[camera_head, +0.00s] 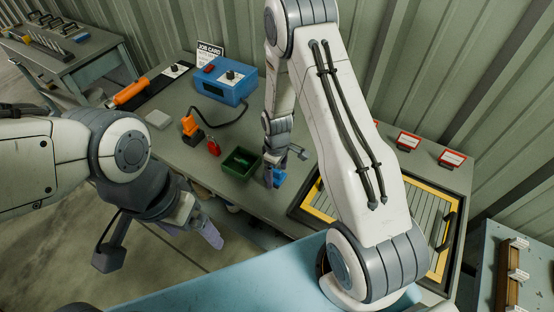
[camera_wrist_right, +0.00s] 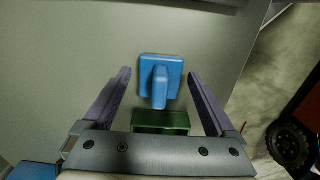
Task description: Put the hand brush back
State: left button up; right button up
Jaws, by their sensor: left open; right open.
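A blue block with a raised grip (camera_wrist_right: 160,84) stands on the grey bench, between and slightly beyond my open right fingers in the right wrist view. It also shows in the head view (camera_head: 278,177), partly hidden by my right gripper (camera_head: 273,172). No bristles show, so I cannot tell for sure that it is the hand brush. My right gripper also shows in the right wrist view (camera_wrist_right: 159,78), its fingers apart on both sides of the block with gaps. My left gripper (camera_head: 208,232) is open and empty, off the bench's front edge.
A green bin (camera_head: 240,163) stands beside the blue block. A blue control box (camera_head: 225,80), an orange tool (camera_head: 131,91) and an orange-and-black device (camera_head: 191,128) stand further left. A yellow-edged frame (camera_head: 314,207) lies to the right, partly behind my right arm.

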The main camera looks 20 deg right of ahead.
aim_at(277, 170)
notch_tip(277, 170, up, 10)
jog(key=shift+f+b, duration=0.1)
jog(key=shift+b, duration=0.95)
notch_tip(277, 170, down, 13)
jog(key=shift+r+p, duration=0.1)
jog(key=shift+p, duration=1.15)
jog(key=shift+w+r, duration=0.1)
jog(key=shift+r, duration=1.05)
jog(key=shift+f, duration=0.1)
